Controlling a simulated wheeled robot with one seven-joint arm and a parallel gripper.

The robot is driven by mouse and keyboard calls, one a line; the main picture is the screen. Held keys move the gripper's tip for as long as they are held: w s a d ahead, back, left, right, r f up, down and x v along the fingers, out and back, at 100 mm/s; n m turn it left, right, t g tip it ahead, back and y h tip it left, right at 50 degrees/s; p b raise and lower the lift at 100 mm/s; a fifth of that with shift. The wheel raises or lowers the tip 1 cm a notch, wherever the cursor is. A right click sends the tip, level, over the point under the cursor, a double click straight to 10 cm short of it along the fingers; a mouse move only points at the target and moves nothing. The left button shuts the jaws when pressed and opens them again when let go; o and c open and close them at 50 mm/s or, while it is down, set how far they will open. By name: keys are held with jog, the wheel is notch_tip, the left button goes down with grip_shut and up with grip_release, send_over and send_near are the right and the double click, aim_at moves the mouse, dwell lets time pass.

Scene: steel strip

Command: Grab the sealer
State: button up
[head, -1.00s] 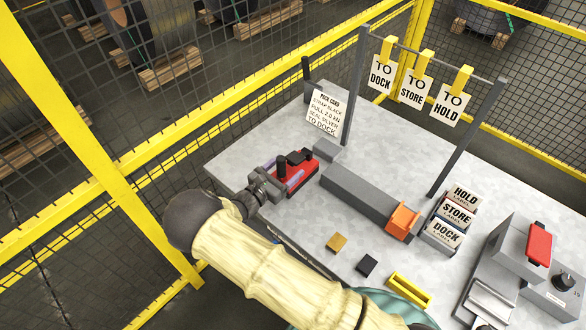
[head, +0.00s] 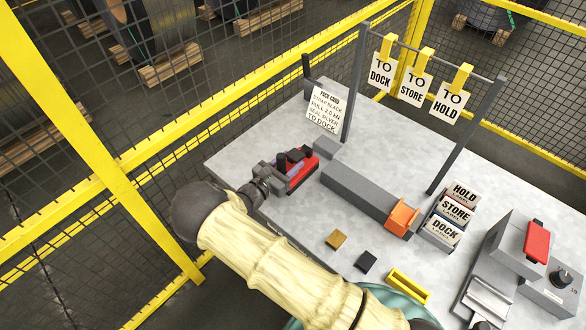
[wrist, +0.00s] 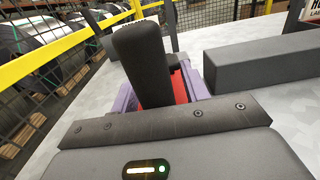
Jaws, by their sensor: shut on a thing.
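The sealer, a red tool (head: 304,171) with black parts on top, sits at the left end of the grey table. My gripper (head: 287,167) reaches it from the lower left, with a finger on each side, and is shut on it. In the wrist view the sealer's black upright handle (wrist: 142,62) stands in front of its red body (wrist: 180,88). The purple fingers of my gripper (wrist: 164,90) show on both sides. The handle hides part of the red body, and the exact finger contact is hidden. No gap under the sealer is clear.
A long grey block (head: 365,195) with an orange end (head: 402,217) lies right of the sealer. A pack card (head: 323,110) stands behind it. Label stacks (head: 450,218) and a machine with a red top (head: 537,242) are at right. Yellow-framed mesh fence (head: 110,165) runs close at left.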

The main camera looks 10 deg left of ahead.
grip_shut()
jog(key=shift+w+r, duration=0.1)
jog(key=shift+r, duration=0.05)
jog(key=shift+a+r, duration=0.1)
jog(key=shift+r, duration=0.15)
notch_tip(320, 180, up, 10)
jog(key=b, duration=0.2)
jog(key=shift+f, duration=0.25)
